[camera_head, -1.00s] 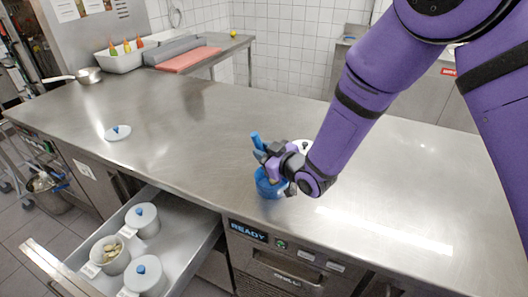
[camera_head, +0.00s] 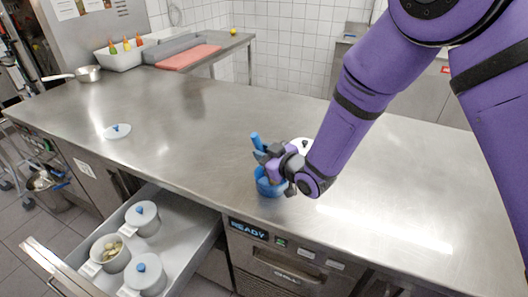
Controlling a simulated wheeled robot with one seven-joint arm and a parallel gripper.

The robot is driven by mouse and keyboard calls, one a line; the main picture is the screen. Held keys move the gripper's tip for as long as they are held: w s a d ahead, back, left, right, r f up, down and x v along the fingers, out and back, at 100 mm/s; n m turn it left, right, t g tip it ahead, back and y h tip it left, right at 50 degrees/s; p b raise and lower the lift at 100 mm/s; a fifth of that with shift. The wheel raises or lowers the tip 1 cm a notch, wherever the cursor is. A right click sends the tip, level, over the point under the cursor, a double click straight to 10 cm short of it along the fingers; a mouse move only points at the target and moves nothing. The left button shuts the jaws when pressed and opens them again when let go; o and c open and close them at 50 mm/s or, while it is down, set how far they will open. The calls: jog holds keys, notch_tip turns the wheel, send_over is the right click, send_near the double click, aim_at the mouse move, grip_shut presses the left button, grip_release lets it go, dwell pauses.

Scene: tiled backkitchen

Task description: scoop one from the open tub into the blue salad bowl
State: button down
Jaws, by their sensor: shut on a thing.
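The blue salad bowl (camera_head: 265,188) stands on the steel counter near its front edge, partly hidden by my gripper. My gripper (camera_head: 266,158) is right above the bowl, shut on a blue-handled tool (camera_head: 256,141) whose handle sticks up. The tool's lower end is hidden, so I cannot tell whether it carries anything. The open tub (camera_head: 98,268) is in the pulled-out drawer at the lower left and holds several pale pieces. A loose lid (camera_head: 117,131) with a blue knob lies on the counter at the left.
Two lidded tubs (camera_head: 143,219) stand beside the open one in the drawer (camera_head: 178,238). A white round thing (camera_head: 302,143) is partly hidden behind my wrist. A pan (camera_head: 87,74), a white bin with bottles (camera_head: 120,61) and a red board (camera_head: 188,58) are at the back left. The middle counter is clear.

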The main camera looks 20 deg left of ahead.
jog(key=shift+f, duration=0.75)
dwell(1.2)
notch_tip(320, 180, up, 12)
jog(key=shift+f, duration=0.15)
dwell(0.9)
dwell(0.6)
